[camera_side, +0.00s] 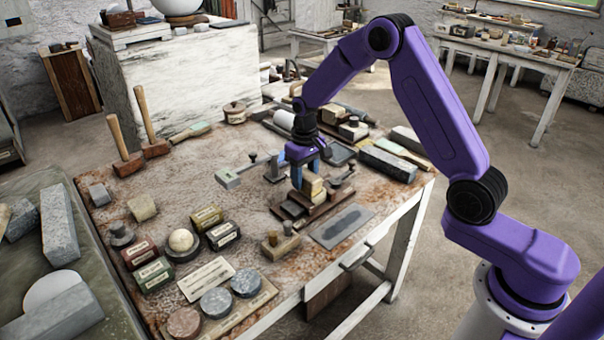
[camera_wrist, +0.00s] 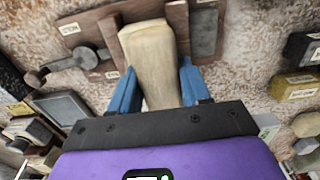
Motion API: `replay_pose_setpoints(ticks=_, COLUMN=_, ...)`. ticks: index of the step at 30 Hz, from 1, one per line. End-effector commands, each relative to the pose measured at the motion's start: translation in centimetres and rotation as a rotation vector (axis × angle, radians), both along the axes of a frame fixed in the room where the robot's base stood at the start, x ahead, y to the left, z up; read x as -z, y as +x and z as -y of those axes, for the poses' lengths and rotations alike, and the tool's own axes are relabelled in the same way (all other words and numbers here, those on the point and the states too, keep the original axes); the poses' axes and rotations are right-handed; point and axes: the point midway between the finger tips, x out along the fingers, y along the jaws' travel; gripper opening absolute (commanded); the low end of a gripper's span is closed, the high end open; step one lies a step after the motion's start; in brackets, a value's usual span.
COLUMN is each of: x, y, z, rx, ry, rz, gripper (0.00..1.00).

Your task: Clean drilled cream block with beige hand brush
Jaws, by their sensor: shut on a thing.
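My gripper (camera_side: 306,176) points down over a dark brown wooden fixture (camera_side: 290,210) on the table. In the wrist view its two blue fingers (camera_wrist: 158,70) are shut on a beige, tapered, block-shaped piece (camera_wrist: 150,45), which looks like the hand brush. It also shows in the side view (camera_side: 313,187), upright just above or touching the fixture; I cannot tell which. Its bristles are not visible. I cannot make out a drilled cream block apart from it; the fingers and the held piece hide the fixture's middle.
A dark flat plate (camera_side: 343,226) lies at the table's front edge. Labelled blocks (camera_side: 207,219) and round stone discs (camera_side: 216,302) stand front left. Two mallets (camera_side: 125,150) stand at the back left.

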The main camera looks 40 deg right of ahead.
Motion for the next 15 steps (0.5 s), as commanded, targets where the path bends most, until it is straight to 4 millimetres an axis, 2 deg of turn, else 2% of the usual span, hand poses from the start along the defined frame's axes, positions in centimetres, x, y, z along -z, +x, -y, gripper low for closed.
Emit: replay_pose_setpoints(ticks=15, x=0.1, y=-2.2, z=0.0, rx=0.0, ry=0.0, rz=0.0, gripper=0.22)
